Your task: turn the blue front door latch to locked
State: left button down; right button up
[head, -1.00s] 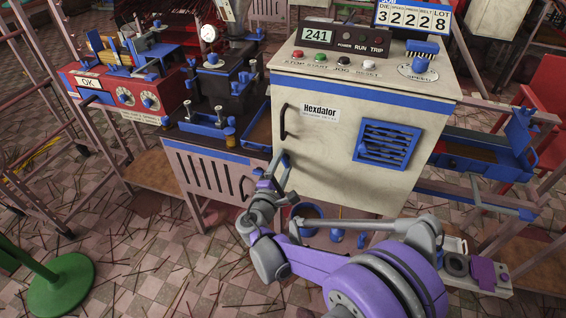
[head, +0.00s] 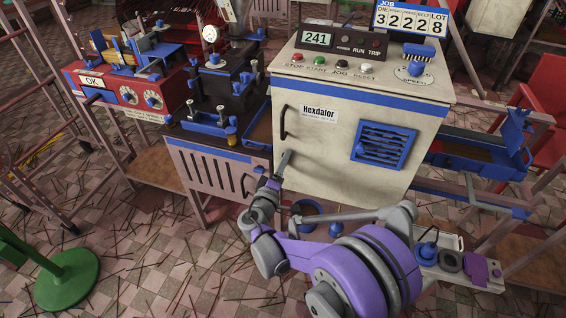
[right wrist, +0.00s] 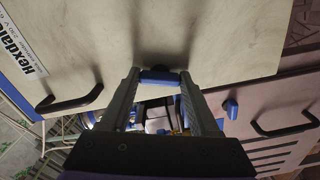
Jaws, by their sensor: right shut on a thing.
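The blue front door latch (right wrist: 160,76) shows in the right wrist view, low on the cream door of the Hexdalor cabinet (head: 330,165). My right gripper (right wrist: 158,78) has its two grey fingers on either side of the latch, gripping it. In the head view my right gripper (head: 284,161) is at the lower left of the cabinet front, seen almost edge-on, and the latch is hidden behind it. I cannot read which position the latch marks. My left gripper is in neither view.
A dark door handle (head: 283,121) is above my gripper. A blue vent (head: 384,145) is on the door's right. A green stand (head: 67,280) is on the floor.

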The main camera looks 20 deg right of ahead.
dwell(0.4)
jog(key=o, duration=1.4)
jog(key=shift+c, duration=0.2)
jog(key=shift+s, duration=0.1)
jog(key=p+v, duration=0.1)
jog(key=v, duration=0.9)
jog(key=shift+s+a, duration=0.25)
jog(key=shift+a, duration=0.05)
